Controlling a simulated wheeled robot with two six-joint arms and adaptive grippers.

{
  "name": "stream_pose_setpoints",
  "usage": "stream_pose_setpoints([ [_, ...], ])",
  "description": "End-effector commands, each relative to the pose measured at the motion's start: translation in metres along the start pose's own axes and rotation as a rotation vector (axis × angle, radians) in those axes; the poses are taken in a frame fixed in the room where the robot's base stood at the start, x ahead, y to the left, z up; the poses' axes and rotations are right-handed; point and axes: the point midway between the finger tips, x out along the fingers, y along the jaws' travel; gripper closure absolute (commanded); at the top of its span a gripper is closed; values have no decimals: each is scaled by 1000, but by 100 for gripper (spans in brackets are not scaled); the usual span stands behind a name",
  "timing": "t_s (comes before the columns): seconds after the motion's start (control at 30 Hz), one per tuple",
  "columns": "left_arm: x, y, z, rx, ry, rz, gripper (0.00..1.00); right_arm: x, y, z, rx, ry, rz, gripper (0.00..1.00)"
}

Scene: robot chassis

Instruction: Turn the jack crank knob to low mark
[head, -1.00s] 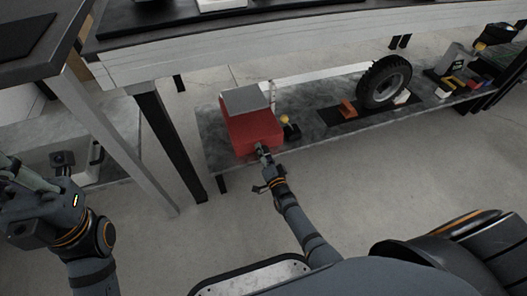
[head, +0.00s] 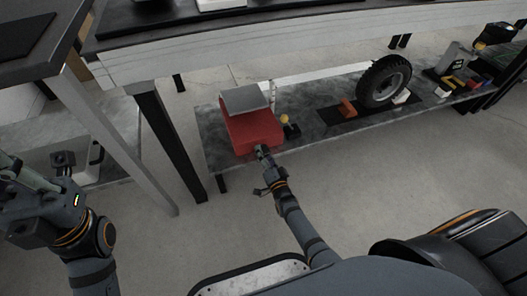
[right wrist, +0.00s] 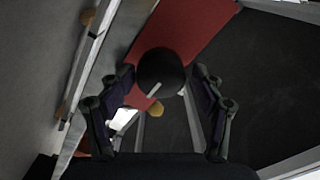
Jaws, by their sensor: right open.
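The jack is a red box (head: 254,134) with a grey top plate (head: 245,99), standing at the left part of the low grey shelf. Its black round crank knob (right wrist: 160,72) shows in the right wrist view, with a short pale line on its lower edge and the red body behind. My right gripper (head: 262,152) is at the front of the jack. In the right wrist view its fingers (right wrist: 163,80) are open, one on each side of the knob; contact cannot be told. The low mark cannot be made out. My left gripper (head: 28,180) is at the left edge, away from the jack.
A yellow-topped black item (head: 291,129) stands just right of the jack. A table leg (head: 170,135) stands left of the jack. The floor in front is clear.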

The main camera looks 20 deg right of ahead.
Motion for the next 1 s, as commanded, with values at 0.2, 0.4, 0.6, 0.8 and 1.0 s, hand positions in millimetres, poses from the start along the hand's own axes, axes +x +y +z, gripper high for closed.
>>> stream_pose_setpoints([
  [0.2, 0, 0, -1, 1, 3, -1, 100, -41, 1, 0, 0, 0, 2, 29],
  [0.4, 1, 0, -1, 1, 4, -2, 100, -63, -1, -1, -1, 2, -3, 29],
  [0.6, 1, 0, -1, 1, 5, -2, 100, -66, -1, -1, -1, 3, -3, 29],
  [0.8, 1, 0, -1, 1, 5, -2, 100, -66, -1, -1, -1, 3, -3, 29],
  [1.0, 1, -1, 0, 1, 2, -3, 100, -66, -2, -2, -4, 4, -4, 29],
])
